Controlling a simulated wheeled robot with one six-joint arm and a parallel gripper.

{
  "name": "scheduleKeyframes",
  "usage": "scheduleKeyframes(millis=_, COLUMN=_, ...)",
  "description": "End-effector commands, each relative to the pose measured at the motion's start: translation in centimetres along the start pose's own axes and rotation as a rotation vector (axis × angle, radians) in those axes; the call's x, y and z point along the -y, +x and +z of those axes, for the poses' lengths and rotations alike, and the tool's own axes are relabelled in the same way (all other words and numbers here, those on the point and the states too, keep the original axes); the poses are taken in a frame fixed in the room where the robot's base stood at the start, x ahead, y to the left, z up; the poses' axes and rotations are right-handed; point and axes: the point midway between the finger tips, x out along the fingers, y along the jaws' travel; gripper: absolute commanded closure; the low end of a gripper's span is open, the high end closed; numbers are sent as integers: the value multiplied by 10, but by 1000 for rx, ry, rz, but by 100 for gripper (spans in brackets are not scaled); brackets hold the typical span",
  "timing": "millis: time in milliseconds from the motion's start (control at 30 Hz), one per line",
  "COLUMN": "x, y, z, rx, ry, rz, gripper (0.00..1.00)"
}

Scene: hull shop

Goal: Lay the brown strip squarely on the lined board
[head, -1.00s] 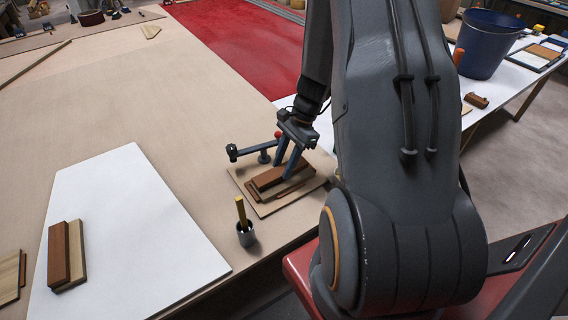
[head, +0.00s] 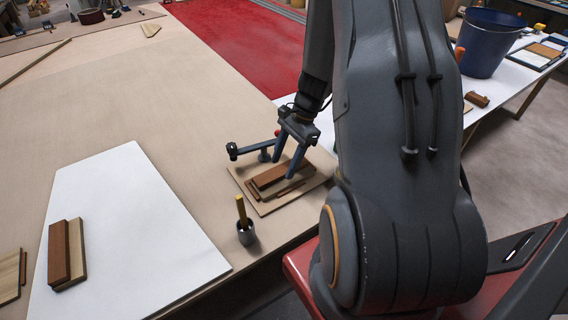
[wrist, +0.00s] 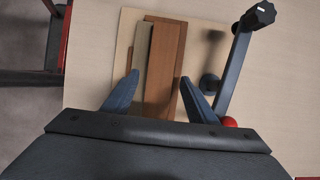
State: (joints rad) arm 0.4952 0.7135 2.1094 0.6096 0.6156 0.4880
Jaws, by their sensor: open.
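A brown strip (head: 268,177) lies on top of other wood strips on a thin pale board (head: 267,208). In the wrist view the brown strip (wrist: 166,62) runs lengthwise beside a pale strip (wrist: 141,60), with more brown wood showing at their edges. I cannot make out lines on the pale board (wrist: 124,50). My gripper (head: 283,168) is open just above the stack. In the wrist view its fingers (wrist: 160,92) stand on either side of the strips, apart from each other. Part of the strips is hidden behind the fingers and gripper body.
A dark clamp-like bar with a knob (head: 248,149) stands close behind the board. A white panel (head: 120,210) carries another brown strip (head: 59,253) and a pale one. The table's middle is clear.

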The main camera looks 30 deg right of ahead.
Motion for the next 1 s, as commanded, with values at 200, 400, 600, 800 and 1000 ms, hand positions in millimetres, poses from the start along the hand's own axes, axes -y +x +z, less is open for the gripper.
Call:
scheduleKeyframes(millis=200, x=2, y=-37, z=-2, rx=-4, ry=-1, rz=-6, gripper=47)
scheduleKeyframes(millis=400, x=2, y=-77, z=-2, rx=-4, ry=-1, rz=-5, gripper=47)
scheduleKeyframes(millis=600, x=1, y=-104, z=-1, rx=-3, ry=0, rz=-3, gripper=47)
scheduleKeyframes(millis=800, x=-2, y=-111, z=12, rx=-26, ry=-75, rz=14, gripper=47)
scheduleKeyframes(millis=1000, x=-20, y=-98, z=78, rx=-168, ry=-549, rz=94, gripper=47)
